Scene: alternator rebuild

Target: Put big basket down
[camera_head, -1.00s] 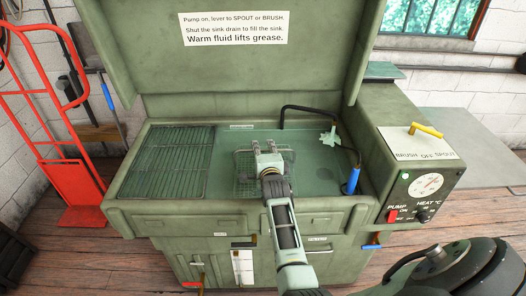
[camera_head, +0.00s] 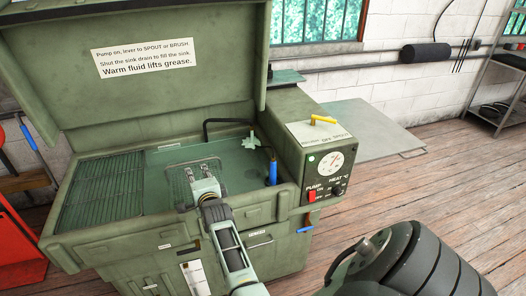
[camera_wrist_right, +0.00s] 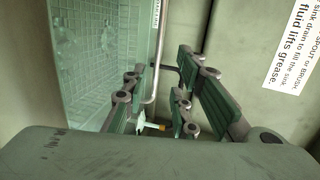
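The big basket, a wire mesh basket with a raised wire handle (camera_head: 181,165), is in the sink, partly under the greenish fluid. Its lower part is hard to make out. My right gripper (camera_head: 202,171) is over the basket at its handle, pointing toward the back of the sink. Its two fingertips are apart, and it also shows open in the right wrist view (camera_wrist_right: 162,98). I cannot tell whether the fingers touch the handle. Wire mesh (camera_wrist_right: 84,38) shows at the upper left of the wrist view. My left gripper is not in view.
The green washer's slatted rack (camera_head: 98,187) is left of the sink. A blue-handled brush (camera_head: 272,173) stands at the sink's right end, near a black spout hose (camera_head: 228,121). The control box (camera_head: 320,165) is right of it. The raised lid (camera_head: 150,30) stands behind.

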